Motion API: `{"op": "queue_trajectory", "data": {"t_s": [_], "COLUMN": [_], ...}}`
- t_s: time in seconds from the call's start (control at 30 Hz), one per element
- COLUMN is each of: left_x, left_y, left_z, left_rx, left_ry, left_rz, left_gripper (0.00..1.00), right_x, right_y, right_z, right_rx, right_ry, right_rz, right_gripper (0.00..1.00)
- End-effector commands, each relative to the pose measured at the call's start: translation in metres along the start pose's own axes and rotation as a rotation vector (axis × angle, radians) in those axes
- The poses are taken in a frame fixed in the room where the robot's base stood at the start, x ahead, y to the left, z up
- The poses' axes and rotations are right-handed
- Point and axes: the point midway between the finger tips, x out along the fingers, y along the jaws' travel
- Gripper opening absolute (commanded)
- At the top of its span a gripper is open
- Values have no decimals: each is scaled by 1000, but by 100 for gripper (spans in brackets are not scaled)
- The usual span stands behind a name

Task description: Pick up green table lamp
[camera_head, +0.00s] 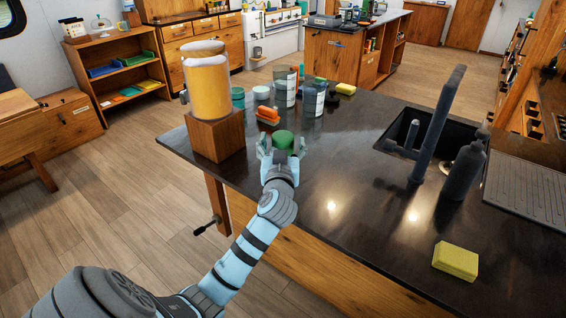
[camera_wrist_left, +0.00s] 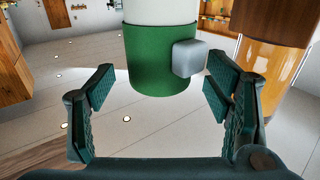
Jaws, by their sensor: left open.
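The green lamp (camera_head: 284,139) stands on the dark counter near its front-left edge, its lower part hidden behind my left gripper (camera_head: 281,150). In the left wrist view, which looks upside down, the lamp (camera_wrist_left: 155,60) is a green cylinder joined to a white part, with a small grey block on its side. My left gripper (camera_wrist_left: 158,95) is open, with its fingers on either side of the green part. Gaps show on both sides, so the fingers look apart from it. My right gripper is in neither view.
A wooden block (camera_head: 216,138) with an amber jar (camera_head: 207,88) stands close on the left. A tap (camera_head: 438,125) and sink are right. The counter's front middle is clear; a yellow sponge (camera_head: 456,261) lies front right.

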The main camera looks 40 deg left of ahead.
Motion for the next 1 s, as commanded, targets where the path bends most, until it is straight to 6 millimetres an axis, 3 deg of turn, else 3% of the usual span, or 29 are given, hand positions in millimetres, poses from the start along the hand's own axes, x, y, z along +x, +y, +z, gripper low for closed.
{"op": "queue_trajectory", "data": {"t_s": [0.1,0.33,0.77,1.0], "left_x": [17,20,19,19], "left_y": [0,1,1,1], "left_z": [-1,0,0,0], "left_rx": [1,1,1,1], "left_ry": [1,-1,-1,1], "left_rz": [1,2,2,2], "left_gripper": [72,70,2,0], "right_x": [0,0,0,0], "right_y": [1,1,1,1], "right_z": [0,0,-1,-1], "right_rx": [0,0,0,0], "right_ry": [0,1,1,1], "right_rz": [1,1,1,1], "right_gripper": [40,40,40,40]}}
